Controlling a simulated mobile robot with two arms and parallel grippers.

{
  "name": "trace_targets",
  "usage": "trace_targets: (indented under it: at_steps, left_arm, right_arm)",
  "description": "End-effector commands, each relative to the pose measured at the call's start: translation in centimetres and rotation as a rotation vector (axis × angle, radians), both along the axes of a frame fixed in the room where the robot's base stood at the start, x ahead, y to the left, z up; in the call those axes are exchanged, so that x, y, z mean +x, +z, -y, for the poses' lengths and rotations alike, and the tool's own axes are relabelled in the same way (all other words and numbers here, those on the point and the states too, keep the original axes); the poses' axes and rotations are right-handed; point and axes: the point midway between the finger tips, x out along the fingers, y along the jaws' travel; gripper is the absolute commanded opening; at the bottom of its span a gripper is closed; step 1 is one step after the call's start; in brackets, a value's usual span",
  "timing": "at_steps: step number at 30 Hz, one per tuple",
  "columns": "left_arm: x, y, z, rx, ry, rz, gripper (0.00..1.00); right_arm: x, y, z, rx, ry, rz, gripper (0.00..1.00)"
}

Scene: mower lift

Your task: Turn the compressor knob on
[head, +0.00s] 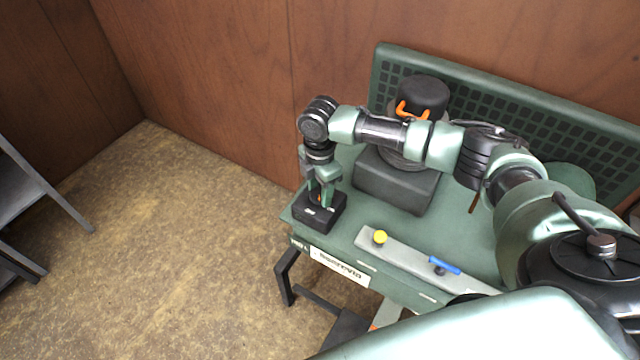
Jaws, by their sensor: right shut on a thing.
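A small black box (321,216) sits at the left front corner of the green bench, and I take it to carry the compressor knob. My right gripper (321,197) points down onto the top of this box and is shut on the knob there. Only a small red-orange bit shows between the fingers; the fingers hide most of the knob, so I cannot tell which way it is turned. My left gripper is not in view.
The green bench (462,232) has a perforated back panel (520,100). A black machine (398,185) with orange parts stands behind my right arm. A grey strip (410,258) carries a yellow knob (380,237) and a blue lever (444,265).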

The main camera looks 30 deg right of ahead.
Motion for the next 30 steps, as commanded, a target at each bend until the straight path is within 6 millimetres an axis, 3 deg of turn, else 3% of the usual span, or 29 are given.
trace_targets:
  at_steps: [12, 30]
  left_arm:
    - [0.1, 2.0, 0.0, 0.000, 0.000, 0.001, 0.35]
    - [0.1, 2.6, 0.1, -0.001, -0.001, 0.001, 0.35]
  right_arm:
    - [0.1, 0.2, -0.1, 0.003, 0.397, 0.002, 0.03]
    - [0.2, 0.1, -0.2, 0.003, 0.892, 0.002, 0.03]
